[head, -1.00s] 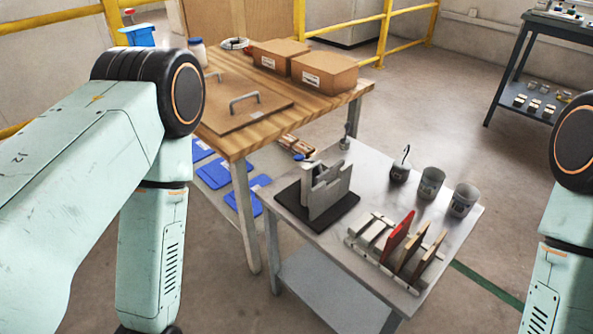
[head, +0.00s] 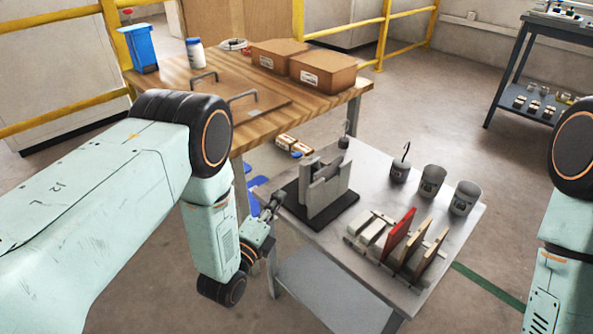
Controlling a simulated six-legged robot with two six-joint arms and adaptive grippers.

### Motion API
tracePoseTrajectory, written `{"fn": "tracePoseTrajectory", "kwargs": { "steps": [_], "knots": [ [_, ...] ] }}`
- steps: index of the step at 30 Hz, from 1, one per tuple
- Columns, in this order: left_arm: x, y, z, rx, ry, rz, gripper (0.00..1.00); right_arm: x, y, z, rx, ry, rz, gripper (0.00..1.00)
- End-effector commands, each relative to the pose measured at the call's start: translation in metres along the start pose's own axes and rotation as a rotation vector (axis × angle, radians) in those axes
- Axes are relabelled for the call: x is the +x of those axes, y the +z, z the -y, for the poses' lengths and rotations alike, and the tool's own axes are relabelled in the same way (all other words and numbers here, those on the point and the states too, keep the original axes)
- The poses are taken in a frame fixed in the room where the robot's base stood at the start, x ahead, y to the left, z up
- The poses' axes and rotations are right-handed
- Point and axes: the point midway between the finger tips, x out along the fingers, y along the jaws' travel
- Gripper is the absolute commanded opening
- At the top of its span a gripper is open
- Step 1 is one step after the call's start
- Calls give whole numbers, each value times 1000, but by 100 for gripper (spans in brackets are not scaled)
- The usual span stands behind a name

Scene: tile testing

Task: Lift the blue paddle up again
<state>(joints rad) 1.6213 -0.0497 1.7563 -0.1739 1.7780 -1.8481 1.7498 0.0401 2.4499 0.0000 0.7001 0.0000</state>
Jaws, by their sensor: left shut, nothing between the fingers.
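No blue paddle is clearly seen. Pieces of flat blue items (head: 257,183) show low beside the wooden table, mostly hidden behind my left arm; I cannot tell what they are. My left gripper (head: 275,203) is shut and empty, at the left edge of the metal table (head: 345,238). It is just left of the grey slotted stand (head: 326,190) on its black base, apart from it. A rack (head: 362,240) at the front of the metal table holds a red upright plate (head: 398,238) and several tan ones. My right gripper is out of view.
Three grey cups or weights, such as the one at the right (head: 465,198), stand along the table's back right. The wooden table (head: 205,82) holds a blue bin (head: 140,48), a white jar (head: 195,54) and cardboard boxes (head: 322,72). A dark shelf (head: 515,75) stands far right.

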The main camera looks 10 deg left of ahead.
Motion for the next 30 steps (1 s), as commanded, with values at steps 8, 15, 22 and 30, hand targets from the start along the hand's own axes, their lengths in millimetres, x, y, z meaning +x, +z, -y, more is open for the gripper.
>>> {"fn": "tracePoseTrajectory", "kwargs": {
  "steps": [8,15,22,30],
  "knots": [
    [5,0,9,66,-54,7,0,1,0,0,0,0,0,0],
    [8,0,9,65,-54,7,0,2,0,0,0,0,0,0],
    [40,0,10,66,-57,6,0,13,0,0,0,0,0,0],
    [85,0,12,64,-54,7,0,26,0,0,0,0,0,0]
  ]
}}
